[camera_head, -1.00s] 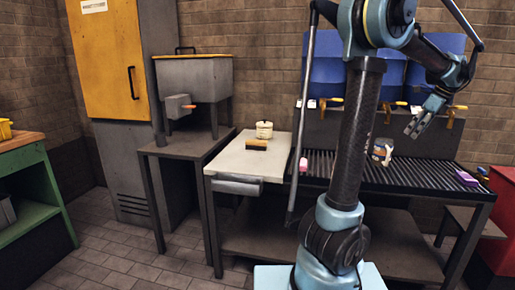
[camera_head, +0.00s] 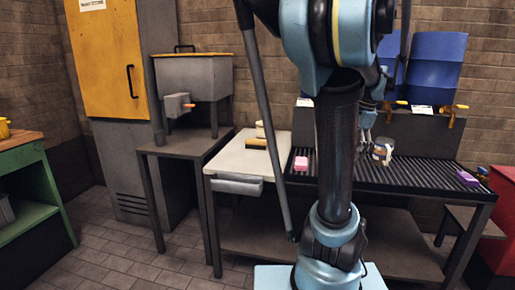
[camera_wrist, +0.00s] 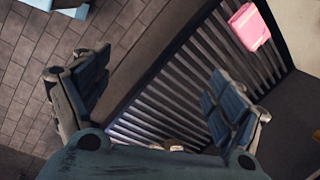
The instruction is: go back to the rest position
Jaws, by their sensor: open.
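My gripper (camera_wrist: 155,100) is open and empty in the wrist view, with its two padded fingers spread wide above the edge of the slatted bench (camera_wrist: 180,90). In the head view my arm hides most of the gripper, and only a part shows just right of the arm's post, above the bench (camera_head: 430,178). A pink block (camera_head: 301,163) lies on the slats left of the post; it also shows at the upper right of the wrist view (camera_wrist: 249,27). A jar with a label (camera_head: 382,151) stands on the slats close to the gripper.
A purple block (camera_head: 467,178) lies at the bench's right end. Left of the bench, a pale-topped table (camera_head: 235,160) holds a yellow-brown brush-like block (camera_head: 256,143) and a partly hidden pot (camera_head: 260,129). A grey tank (camera_head: 194,82) and yellow cabinet (camera_head: 106,60) stand further left. The tiled floor in front is clear.

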